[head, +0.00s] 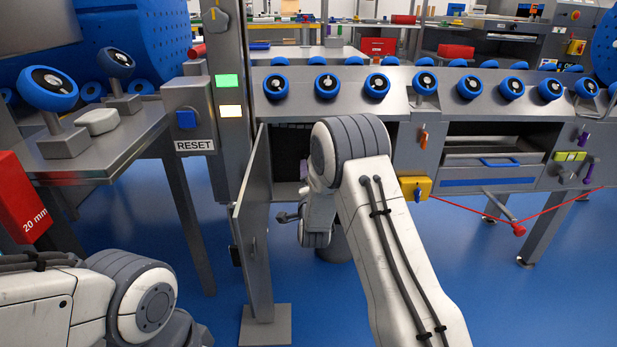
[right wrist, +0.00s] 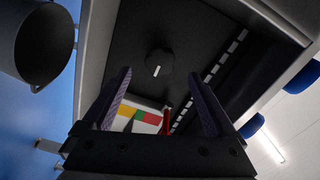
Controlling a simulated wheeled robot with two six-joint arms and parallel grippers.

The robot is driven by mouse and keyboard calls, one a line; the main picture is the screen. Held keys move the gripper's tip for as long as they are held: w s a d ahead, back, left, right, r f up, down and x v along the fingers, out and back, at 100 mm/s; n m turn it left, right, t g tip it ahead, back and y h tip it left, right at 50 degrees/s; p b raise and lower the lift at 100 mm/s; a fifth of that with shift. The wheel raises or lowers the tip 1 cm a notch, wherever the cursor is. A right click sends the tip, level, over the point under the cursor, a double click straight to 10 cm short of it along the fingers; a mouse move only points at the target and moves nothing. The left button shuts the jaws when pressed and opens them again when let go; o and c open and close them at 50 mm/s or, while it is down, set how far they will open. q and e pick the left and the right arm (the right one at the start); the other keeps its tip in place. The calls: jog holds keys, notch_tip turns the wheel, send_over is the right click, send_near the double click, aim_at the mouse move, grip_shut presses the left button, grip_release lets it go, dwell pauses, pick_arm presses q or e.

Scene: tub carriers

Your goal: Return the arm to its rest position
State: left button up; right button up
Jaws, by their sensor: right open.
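My right arm (head: 385,235) reaches forward to the open compartment under the console; its forearm hides part of the opening. In the right wrist view my right gripper (right wrist: 164,88) is open, with two dark fingers apart and nothing between them. Beyond the fingers is a dark panel with a round black knob (right wrist: 159,64) bearing a white mark. A white label with yellow, green and red blocks (right wrist: 138,115) and a red piece (right wrist: 166,121) show between the fingers. My left arm (head: 120,295) is folded at the lower left in the head view; its gripper is out of sight.
A grey cabinet door (head: 252,225) stands open just left of my right arm. Blue-rimmed dials (head: 327,86) line the console above. A yellow box (head: 415,188) and red cord (head: 460,208) are to the right. A RESET post (head: 194,120) stands left. Blue floor (head: 470,285) is open at right.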

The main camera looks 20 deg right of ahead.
jog(key=shift+v, duration=1)
jog(key=s+a+f+n+g+y, duration=0.25)
jog(key=s+n+g, duration=0.55)
jog(key=s, duration=0.8)
jog(key=s+a+f+n+g+y, duration=0.3)
jog(key=s+n+g, duration=0.55)
jog(key=s, duration=0.75)
jog(key=s+a+r+n+p, duration=0.85)
jog(key=s+a+r, duration=0.45)
jog(key=a+r, duration=0.25)
notch_tip(320, 180, up, 38)
jog(key=p, duration=3.8)
jog(key=shift+s+d+g, duration=0.2)
jog(key=shift+d+g, duration=0.2)
jog(key=shift+g, duration=0.05)
